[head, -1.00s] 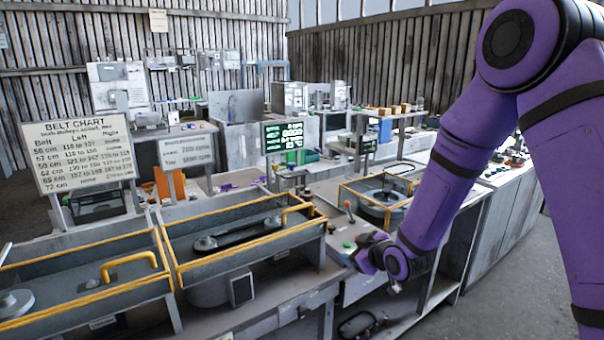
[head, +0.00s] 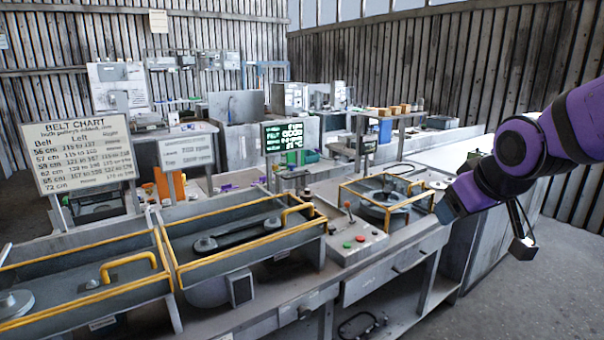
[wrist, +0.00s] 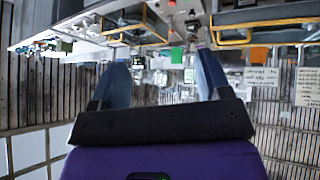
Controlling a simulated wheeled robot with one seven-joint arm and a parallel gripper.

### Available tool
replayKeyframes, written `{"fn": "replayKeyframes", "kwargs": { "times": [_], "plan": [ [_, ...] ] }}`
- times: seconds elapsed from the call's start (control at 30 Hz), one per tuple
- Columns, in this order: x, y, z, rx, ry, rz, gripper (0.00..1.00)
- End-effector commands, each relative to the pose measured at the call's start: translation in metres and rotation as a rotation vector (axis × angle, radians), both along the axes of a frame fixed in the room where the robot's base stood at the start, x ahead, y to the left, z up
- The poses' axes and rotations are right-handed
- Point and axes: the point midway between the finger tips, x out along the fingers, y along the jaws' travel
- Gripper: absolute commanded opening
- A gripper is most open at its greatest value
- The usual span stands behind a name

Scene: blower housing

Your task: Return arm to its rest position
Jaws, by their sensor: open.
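My gripper (head: 449,205) is at the right of the head view, at the end of my purple arm, out in front of the bench's right part. In the wrist view my gripper (wrist: 160,85) shows two blue fingers spread wide apart with nothing between them. The wrist picture is upside down, with the bench at its top. The control panel (head: 352,244) with a lever and red and green buttons stands clear of my gripper to its left.
Yellow-railed housings with pulleys stand on the bench, one (head: 250,235) at the middle and one (head: 388,200) just left of my gripper. A belt chart sign (head: 80,153) stands at left. Open grey floor (head: 500,300) lies at lower right.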

Motion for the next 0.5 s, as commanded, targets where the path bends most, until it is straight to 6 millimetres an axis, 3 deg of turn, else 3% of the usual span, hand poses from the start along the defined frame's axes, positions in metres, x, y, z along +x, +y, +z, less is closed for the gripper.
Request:
{"fn": "replayKeyframes", "kwargs": {
  "times": [0.1, 0.3, 0.5],
  "plan": [
    [-0.038, -0.01, 0.017, 0.03, 0.039, -0.066, 0.71],
    [-0.105, -0.021, 0.033, 0.089, 0.124, -0.17, 0.71],
    [-0.154, -0.025, 0.039, 0.135, 0.189, -0.238, 0.71]
  ]
}}
